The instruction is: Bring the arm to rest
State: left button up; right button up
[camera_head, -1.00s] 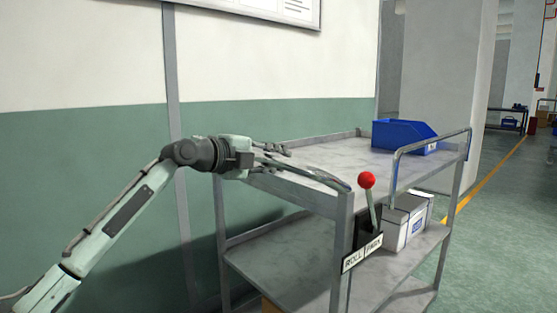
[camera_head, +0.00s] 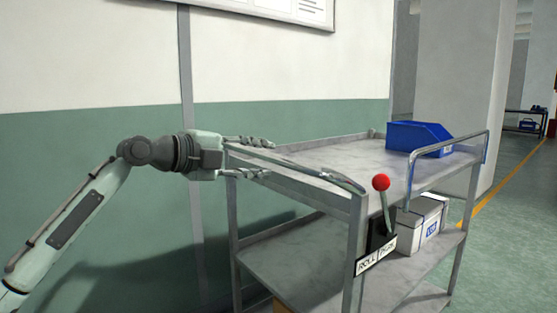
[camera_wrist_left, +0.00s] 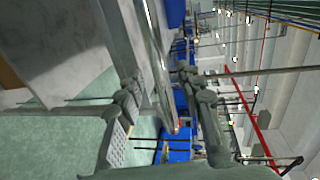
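My left gripper (camera_head: 262,157) comes in from the left in the head view, at the near left corner of the grey cart (camera_head: 310,265). I cannot tell from the head view whether a finger touches the cart's rail. A lever with a red knob (camera_head: 381,182) stands on the cart's near end above a ROLL / PARK label (camera_head: 376,256), apart from the gripper. My right gripper is not in view.
A blue bin (camera_head: 418,137) sits on the cart's top shelf at the far right. A grey-white box (camera_head: 420,228) stands on the lower shelf. The green and white wall (camera_head: 90,150) runs behind my left arm. Open floor (camera_head: 510,230) lies to the right.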

pick_arm(q)
jog(key=shift+v, duration=1.1)
